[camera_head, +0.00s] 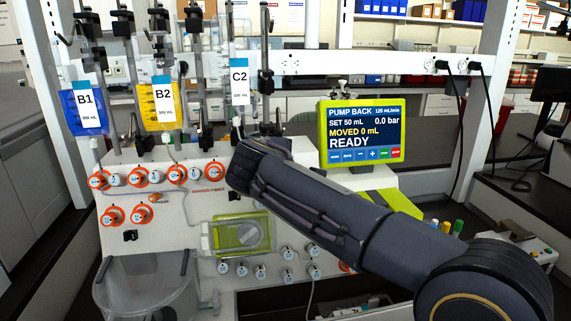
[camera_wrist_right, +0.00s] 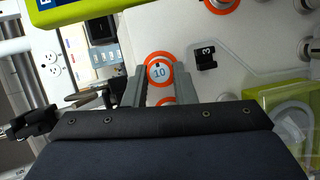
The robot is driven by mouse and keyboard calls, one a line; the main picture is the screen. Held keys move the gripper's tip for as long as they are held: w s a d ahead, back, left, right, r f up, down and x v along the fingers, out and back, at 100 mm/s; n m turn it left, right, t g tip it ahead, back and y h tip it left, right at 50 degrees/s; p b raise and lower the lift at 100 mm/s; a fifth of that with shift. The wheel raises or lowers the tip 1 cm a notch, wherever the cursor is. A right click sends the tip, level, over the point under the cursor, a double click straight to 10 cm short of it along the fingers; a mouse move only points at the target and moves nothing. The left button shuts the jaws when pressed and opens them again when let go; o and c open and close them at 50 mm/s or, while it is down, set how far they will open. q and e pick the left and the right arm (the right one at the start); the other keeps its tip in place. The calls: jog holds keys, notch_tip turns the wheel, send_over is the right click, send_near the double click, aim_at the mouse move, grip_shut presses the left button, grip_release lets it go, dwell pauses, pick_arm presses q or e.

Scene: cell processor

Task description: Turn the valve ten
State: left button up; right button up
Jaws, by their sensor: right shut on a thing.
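Valve ten, a white knob marked 10 (camera_wrist_right: 160,72) with an orange ring, is on the white panel in the right wrist view. My right gripper (camera_wrist_right: 161,80) has its two grey fingers on either side of the knob and is shut on it. In the head view my right arm comes in from the right and its dark hand covers the panel there, so valve ten and the fingertips are hidden. My left gripper is not in view.
The white panel (camera_head: 160,240) carries several orange-ringed valves on the left and a green-framed pump window (camera_head: 237,234). A yellow-green screen (camera_head: 362,132) reads PUMP BACK, READY. Bags B1 (camera_head: 86,117), B2 (camera_head: 162,113) and C2 hang above.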

jog(key=shift+m, duration=0.3)
jog(key=o, duration=1)
jog(key=v, duration=0.7)
jog(key=shift+s+r+b, duration=0.2)
jog(key=shift+s+b, duration=0.1)
jog(key=shift+b, duration=0.05)
